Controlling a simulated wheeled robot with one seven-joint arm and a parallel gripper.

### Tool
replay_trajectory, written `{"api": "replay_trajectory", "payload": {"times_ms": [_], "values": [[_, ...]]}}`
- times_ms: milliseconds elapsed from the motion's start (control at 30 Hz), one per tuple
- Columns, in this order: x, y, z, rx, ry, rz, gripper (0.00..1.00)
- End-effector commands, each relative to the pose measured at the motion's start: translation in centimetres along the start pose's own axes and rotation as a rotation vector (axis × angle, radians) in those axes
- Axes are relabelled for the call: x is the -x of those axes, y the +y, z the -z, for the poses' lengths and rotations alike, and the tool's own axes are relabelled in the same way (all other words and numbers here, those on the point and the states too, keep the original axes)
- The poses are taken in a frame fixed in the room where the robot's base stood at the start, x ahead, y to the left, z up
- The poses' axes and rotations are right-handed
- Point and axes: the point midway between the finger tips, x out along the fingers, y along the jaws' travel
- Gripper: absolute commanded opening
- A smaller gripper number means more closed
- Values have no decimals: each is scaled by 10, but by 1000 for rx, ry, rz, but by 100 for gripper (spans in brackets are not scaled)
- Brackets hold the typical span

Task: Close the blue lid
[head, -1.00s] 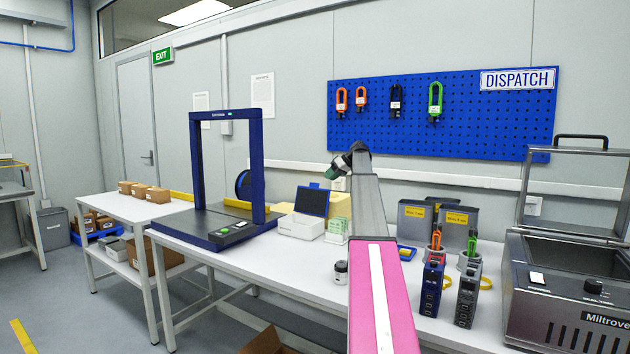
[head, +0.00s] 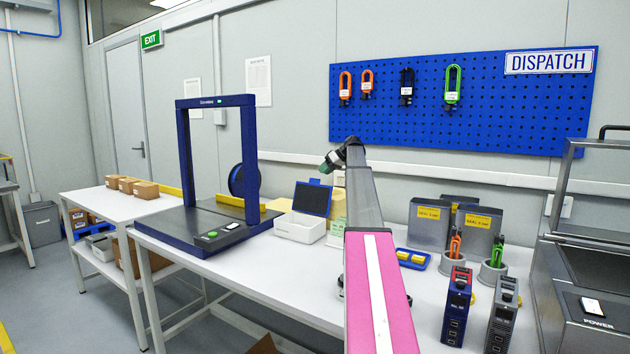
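A small white box (head: 299,228) stands on the white table in the head view, between the dark blue frame and my arm. Its blue lid (head: 312,199) stands open, tilted up at the back of the box. My pink and grey arm reaches away from the camera, to the right of the box. Its far end, a dark joint with a green part, is above and right of the lid in the picture, apart from it. I make out no gripper fingers, and cannot tell what the gripper holds.
A dark blue frame on a base (head: 208,237) stands left of the box. A pale yellow box (head: 338,203) is close behind it. Right of my arm are a blue tray (head: 412,259), grey bins (head: 429,224), several upright devices and a grey machine (head: 590,290).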

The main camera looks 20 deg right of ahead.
Motion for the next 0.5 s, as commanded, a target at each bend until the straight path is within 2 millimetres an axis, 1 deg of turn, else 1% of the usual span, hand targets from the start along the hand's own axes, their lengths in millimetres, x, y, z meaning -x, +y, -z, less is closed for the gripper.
{"api": "replay_trajectory", "payload": {"times_ms": [33,100,300,400,500], "values": [[-10,0,0,0,-1,1,34],[-23,0,-1,-1,-1,1,34],[-56,0,0,0,0,1,34],[-64,0,0,-1,0,0,34],[-68,0,0,-1,0,0,34]]}}
